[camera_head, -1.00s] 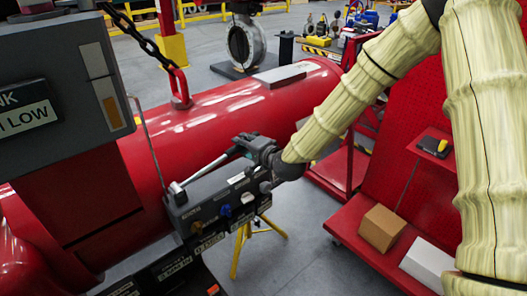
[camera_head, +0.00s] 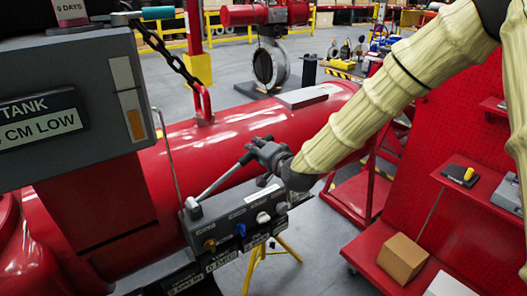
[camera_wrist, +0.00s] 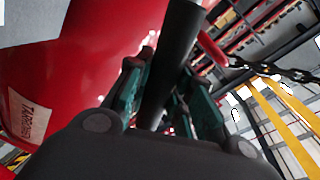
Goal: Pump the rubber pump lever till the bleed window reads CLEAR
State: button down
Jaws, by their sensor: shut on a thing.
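The pump lever (camera_head: 219,180) is a silver rod that rises from the left end of a dark grey pump block (camera_head: 222,228) toward the upper right. The block's front has a yellow, a blue and a white knob and small labels. I cannot make out a bleed window reading CLEAR.
A grey panel (camera_head: 60,60) with a sign reading "TANK" and "CM LOW" stands at the left. A large red tank (camera_head: 170,150) lies behind the lever. A red lug and chain (camera_head: 170,52) are above it. A red shelf cart (camera_head: 440,240) with a cardboard box (camera_head: 402,257) stands right.

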jog(key=shift+r, duration=0.1)
jog(key=c, duration=1.5)
grip_release()
jog(key=shift+a, duration=0.1)
jog(key=shift+s+d, duration=0.4)
jog(key=shift+s, duration=0.1)
jog(key=v, duration=1)
jog(key=shift+s+r, duration=0.2)
jog(key=shift+s, duration=0.2)
jog(key=shift+d, duration=0.1)
